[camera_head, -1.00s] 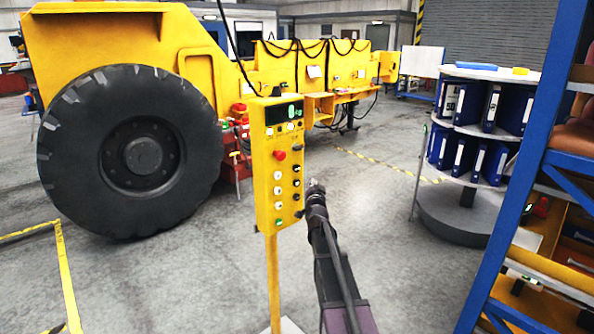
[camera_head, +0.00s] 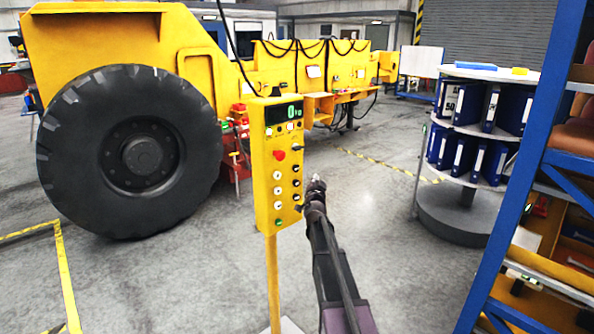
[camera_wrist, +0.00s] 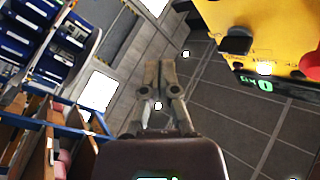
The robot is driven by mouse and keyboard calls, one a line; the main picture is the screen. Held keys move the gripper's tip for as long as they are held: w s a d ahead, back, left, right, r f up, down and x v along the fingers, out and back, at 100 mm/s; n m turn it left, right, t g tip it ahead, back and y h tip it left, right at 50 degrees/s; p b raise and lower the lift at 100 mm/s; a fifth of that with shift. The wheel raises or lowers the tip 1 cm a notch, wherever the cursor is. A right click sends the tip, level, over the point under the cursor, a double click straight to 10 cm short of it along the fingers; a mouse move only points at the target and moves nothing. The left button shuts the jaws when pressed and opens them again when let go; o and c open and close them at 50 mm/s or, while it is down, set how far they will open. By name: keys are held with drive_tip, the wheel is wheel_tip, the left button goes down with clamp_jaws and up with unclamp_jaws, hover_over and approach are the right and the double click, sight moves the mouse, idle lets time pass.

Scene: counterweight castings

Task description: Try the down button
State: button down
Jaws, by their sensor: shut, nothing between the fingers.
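The yellow control panel (camera_head: 279,165) stands upright on a yellow post. It carries a display reading 0 kg, a red mushroom button (camera_head: 279,155), a column of white buttons, a column of black buttons (camera_head: 296,183) and a green button (camera_head: 278,222). I cannot read which button is the down one. My gripper (camera_head: 316,180) is shut and empty, just right of the panel and apart from it. In the wrist view my shut fingers (camera_wrist: 160,68) point past open floor, and the panel's yellow face (camera_wrist: 265,30) is at the upper right with a black knob.
A yellow vehicle with a large black tyre (camera_head: 128,150) stands behind the panel on the left. A round rack with blue binders (camera_head: 480,155) and a blue shelf frame (camera_head: 530,150) stand on the right. Floor between panel and rack is clear.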

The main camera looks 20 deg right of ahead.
sight(296, 168)
drive_tip(key=shift+w+a, duration=0.4)
drive_tip(key=shift+w, duration=0.7)
drive_tip(key=shift+w+a, duration=0.4)
drive_tip(key=shift+w, duration=0.7)
drive_tip(key=shift+w+a, duration=0.4)
drive_tip(key=shift+w, duration=0.7)
drive_tip(key=shift+w, duration=0.15)
drive_tip(key=shift+w+a, duration=0.15)
drive_tip(key=shift+w, duration=0.1)
